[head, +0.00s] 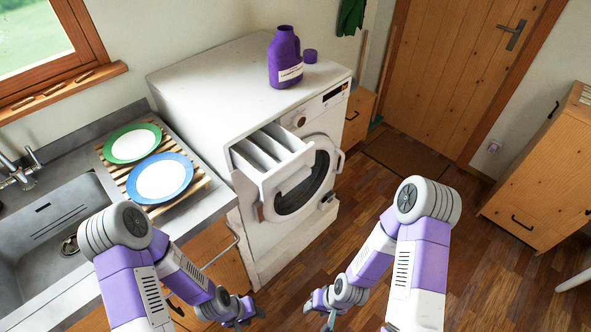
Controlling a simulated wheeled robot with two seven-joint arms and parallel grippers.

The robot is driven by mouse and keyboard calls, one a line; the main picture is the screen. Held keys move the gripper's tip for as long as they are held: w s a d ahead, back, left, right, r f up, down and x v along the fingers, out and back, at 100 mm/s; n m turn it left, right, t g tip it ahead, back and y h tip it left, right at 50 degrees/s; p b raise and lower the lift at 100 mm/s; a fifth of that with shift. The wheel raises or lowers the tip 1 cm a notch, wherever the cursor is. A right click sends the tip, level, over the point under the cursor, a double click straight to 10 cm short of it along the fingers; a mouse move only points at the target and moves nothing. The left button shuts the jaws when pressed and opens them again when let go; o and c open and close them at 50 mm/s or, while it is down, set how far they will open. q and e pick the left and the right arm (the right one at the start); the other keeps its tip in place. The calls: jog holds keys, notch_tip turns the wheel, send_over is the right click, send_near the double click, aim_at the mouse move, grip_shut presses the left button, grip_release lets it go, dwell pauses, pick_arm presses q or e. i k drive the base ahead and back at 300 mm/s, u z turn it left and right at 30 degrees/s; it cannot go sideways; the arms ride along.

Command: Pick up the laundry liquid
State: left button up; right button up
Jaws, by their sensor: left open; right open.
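The laundry liquid (285,60) is a purple bottle with a handle and a pale label. It stands upright on top of the white washing machine (205,80), near its back right. My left gripper (243,318) is open and low in front of the counter, well below and in front of the bottle. My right gripper (328,322) is open, low at the bottom edge of the view and partly cut off. Both grippers are empty and far from the bottle.
The washing machine's detergent drawer (272,160) is pulled out at the front. Left of it are a counter with a green-rimmed plate (133,144), a blue-rimmed plate (160,178) and a sink (55,225). A wooden cabinet (545,175) stands right. The floor between is clear.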

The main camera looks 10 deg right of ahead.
aim_at(286, 63)
jog(key=z, duration=1.75)
jog(key=i, duration=1.8)
jog(key=u, duration=2.65)
